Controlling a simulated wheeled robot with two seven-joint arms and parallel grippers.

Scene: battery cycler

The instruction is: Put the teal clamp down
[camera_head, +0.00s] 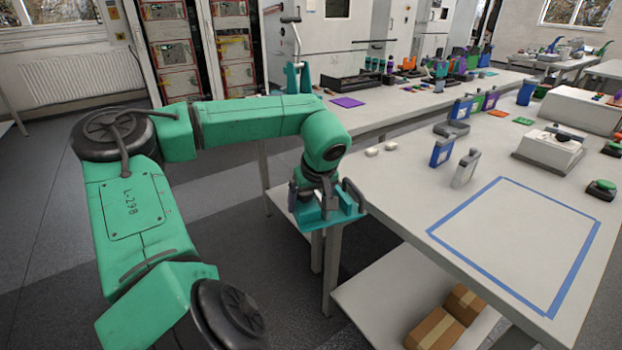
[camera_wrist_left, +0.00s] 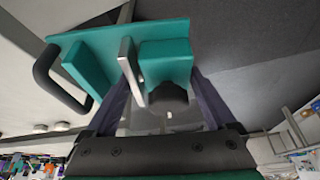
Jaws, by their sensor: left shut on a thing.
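The teal clamp (camera_head: 342,214) is in my left gripper (camera_head: 322,192), just off the left edge of the near white bench, over the gap between benches. In the left wrist view the teal clamp (camera_wrist_left: 165,62) sits between the dark fingers of the left gripper (camera_wrist_left: 160,88), which is shut on it. Its teal plate, a pale metal bar and a black looped handle show there. The part of the clamp behind the fingers is hidden. My right gripper is in neither view.
The near bench (camera_head: 420,195) has a blue tape rectangle (camera_head: 470,205) with bare surface inside. A blue piece (camera_head: 441,151) and a grey piece (camera_head: 465,169) stand behind it. A white device (camera_head: 548,150) is farther right. Cardboard boxes (camera_head: 435,330) lie on the lower shelf.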

